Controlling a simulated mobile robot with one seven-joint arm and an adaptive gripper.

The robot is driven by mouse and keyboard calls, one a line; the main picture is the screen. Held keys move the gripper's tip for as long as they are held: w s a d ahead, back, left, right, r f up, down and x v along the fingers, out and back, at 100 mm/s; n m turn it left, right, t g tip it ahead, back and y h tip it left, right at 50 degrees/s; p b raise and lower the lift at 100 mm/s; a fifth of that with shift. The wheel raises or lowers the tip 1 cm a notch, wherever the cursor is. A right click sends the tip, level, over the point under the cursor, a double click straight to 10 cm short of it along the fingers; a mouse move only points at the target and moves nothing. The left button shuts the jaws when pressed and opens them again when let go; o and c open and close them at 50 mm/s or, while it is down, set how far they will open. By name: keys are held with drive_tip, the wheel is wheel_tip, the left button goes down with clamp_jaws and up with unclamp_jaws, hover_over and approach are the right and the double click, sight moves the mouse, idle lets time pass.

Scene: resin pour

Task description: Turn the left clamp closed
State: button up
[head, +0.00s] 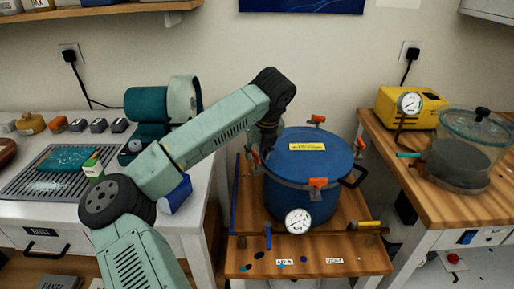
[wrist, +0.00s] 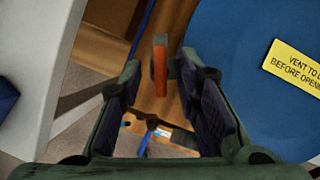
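A blue pressure pot (head: 305,200) with a blue lid (head: 320,145) stands on a wooden stand. Orange-handled clamps sit around its rim. The left clamp (head: 255,154) is at the pot's left rim, partly hidden by my gripper in the head view. In the wrist view the left clamp (wrist: 160,68) shows as an upright orange handle on a grey mount beside the lid. My gripper (wrist: 158,80) is open, with the handle in line with the gap between its fingertips. I cannot tell whether a finger touches it. My gripper (head: 266,138) is low over the lid's left edge.
The lid carries a yellow label (head: 307,146), and a gauge (head: 298,221) is on the pot's front. A black pot handle (head: 354,176) sticks out at right. The white bench (head: 205,215) stands close on the left. A yellow pump (head: 412,105) and glass chamber (head: 465,150) stand on the right bench.

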drive_tip(key=shift+f, duration=0.25)
drive_tip(key=shift+c, duration=0.5)
clamp_jaws()
